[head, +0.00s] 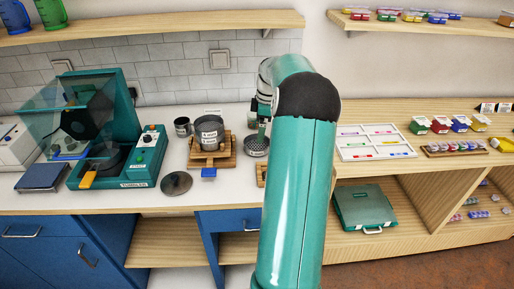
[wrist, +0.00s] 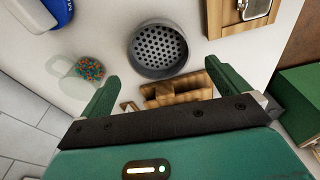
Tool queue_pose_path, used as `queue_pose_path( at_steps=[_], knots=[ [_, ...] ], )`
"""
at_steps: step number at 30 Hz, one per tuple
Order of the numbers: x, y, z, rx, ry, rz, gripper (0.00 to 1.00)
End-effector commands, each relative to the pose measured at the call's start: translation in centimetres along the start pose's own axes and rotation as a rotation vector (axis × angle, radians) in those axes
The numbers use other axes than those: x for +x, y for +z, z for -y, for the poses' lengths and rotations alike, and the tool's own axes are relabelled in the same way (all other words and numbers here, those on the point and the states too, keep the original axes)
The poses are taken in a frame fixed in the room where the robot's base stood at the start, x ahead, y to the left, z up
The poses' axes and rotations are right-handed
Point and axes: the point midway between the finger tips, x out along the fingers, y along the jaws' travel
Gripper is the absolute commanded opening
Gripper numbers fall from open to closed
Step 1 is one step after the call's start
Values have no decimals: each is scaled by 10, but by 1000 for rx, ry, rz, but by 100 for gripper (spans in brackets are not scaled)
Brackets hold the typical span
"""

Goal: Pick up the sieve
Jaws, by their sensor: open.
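The sieve (wrist: 158,48) is a round grey bowl with a perforated bottom. It stands on the white counter in the wrist view, beyond my fingertips. In the head view the sieve (head: 255,147) shows beside my arm, which hides part of what is around it. My gripper (wrist: 162,88) is open and empty, with its two green fingers apart and the sieve ahead of the gap between them. In the head view my gripper (head: 263,130) is mostly hidden by the arm, close over the sieve.
A clear cup of coloured beads (wrist: 76,78) stands left of the sieve in the wrist view. A wooden block stand (wrist: 178,94) is close to the fingers. In the head view, a grey pot (head: 209,130) on a wooden stand and a green tumbler machine (head: 125,165) stand to the left.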

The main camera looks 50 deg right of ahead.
Motion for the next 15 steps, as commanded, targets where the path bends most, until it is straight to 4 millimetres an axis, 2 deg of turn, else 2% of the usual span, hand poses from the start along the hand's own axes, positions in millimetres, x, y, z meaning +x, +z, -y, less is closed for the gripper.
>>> queue_pose_path(
  at_steps=[3, 11, 15],
  knots=[
    [19, -1, 0, -1, -3, 0, 100],
    [38, -1, 0, 1, -2, 0, 100],
    [59, -1, -2, 1, -4, 0, 100]
  ],
)
